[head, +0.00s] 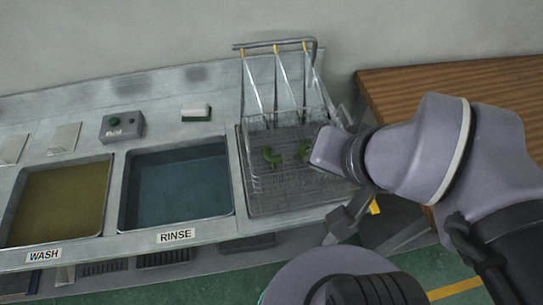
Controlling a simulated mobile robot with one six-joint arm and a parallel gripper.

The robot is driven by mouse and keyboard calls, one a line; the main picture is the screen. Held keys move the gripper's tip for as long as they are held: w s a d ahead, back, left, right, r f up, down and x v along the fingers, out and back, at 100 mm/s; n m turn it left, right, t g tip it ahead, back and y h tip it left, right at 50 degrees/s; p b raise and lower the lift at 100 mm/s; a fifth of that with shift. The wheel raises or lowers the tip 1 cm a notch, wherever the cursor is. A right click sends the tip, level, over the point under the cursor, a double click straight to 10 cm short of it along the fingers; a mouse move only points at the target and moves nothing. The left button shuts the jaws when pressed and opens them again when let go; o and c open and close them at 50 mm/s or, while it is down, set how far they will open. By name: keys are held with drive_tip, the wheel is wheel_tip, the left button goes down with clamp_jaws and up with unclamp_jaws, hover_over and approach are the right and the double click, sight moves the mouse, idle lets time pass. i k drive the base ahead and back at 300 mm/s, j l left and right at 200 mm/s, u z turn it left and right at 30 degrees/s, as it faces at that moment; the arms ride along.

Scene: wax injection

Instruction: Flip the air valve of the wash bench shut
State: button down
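The wash bench (130,235) runs along the wall on the left and holds the wash and rinse tanks. I cannot clearly make out its air valve. A small yellow piece (374,207) shows beside the bench's right end, below my wrist; I cannot tell whether it is the valve's lever. My arm comes in from the right and bends over the bench's right end. Dark grey parts below my wrist look like my gripper (342,225), just left of the yellow piece. Its fingers are too unclear to show whether they are open or touching anything.
A wire basket (262,185) with green pieces (271,157) stands on the bench's right end, under a rail with hooks (275,46). A grey control box (121,127) and a brush (196,112) lie behind the tanks. A wooden table (440,80) stands at right.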

sight(374, 209)
drive_tip(key=k+l+u, duration=0.1)
drive_tip(key=l, duration=0.35)
drive_tip(key=k+l+u, duration=0.1)
drive_tip(key=l, duration=0.3)
drive_tip(key=k+l+u, duration=0.1)
drive_tip(key=l, duration=0.3)
